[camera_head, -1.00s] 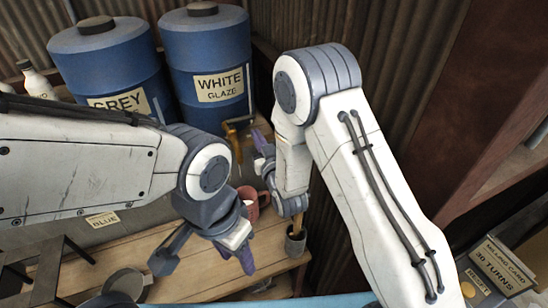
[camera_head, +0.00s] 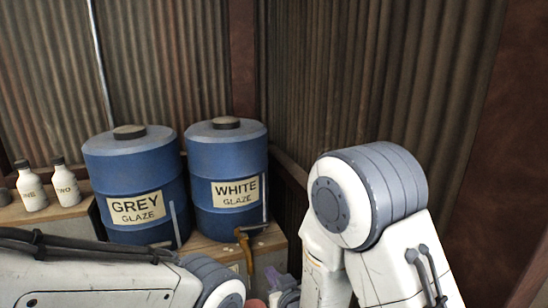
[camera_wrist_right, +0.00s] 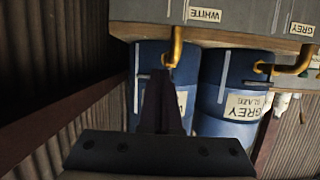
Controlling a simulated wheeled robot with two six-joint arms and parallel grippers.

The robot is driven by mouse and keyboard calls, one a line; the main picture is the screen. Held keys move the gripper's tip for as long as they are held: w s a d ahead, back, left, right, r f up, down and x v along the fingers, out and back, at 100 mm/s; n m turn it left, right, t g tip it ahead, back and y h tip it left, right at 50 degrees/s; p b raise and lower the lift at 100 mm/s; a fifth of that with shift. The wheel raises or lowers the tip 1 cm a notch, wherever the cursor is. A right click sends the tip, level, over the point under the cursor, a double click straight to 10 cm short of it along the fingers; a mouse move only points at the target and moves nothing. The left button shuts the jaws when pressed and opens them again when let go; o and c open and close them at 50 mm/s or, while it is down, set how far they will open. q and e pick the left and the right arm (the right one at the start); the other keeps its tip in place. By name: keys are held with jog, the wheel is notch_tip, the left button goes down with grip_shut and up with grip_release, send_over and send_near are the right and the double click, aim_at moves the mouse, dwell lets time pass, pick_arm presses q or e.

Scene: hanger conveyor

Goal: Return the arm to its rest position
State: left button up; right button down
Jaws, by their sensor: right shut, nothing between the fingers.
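My right gripper (camera_wrist_right: 160,105) shows in the right wrist view as dark, purplish fingers closed together, with nothing between them. In the head view only a small part of the right gripper (camera_head: 284,284) shows at the bottom edge, beside my white right arm. My right arm is bent, with its large grey joint raised in front of the corrugated wall. My left arm reaches in from the lower left. Its gripper is below the picture.
The grey glaze barrel (camera_head: 136,185) and white glaze barrel (camera_head: 227,178) stand behind my arms, with a yellow tap (camera_head: 245,250) at the white one. Two white bottles, one (camera_head: 31,188) and two (camera_head: 66,184), stand at left. A corrugated wall (camera_head: 400,90) rises close behind my right arm.

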jog(key=s+d+r+n+g+h, duration=0.1)
jog(key=s+g, duration=0.5)
jog(key=s, duration=0.8)
jog(key=s+d+r+n+g+h, duration=0.2)
jog(key=s+g, duration=0.5)
jog(key=s, duration=0.6)
jog(key=shift+s+d+r+h, duration=0.45)
jog(key=shift+d+r, duration=0.3)
jog(key=shift+d, duration=0.3)
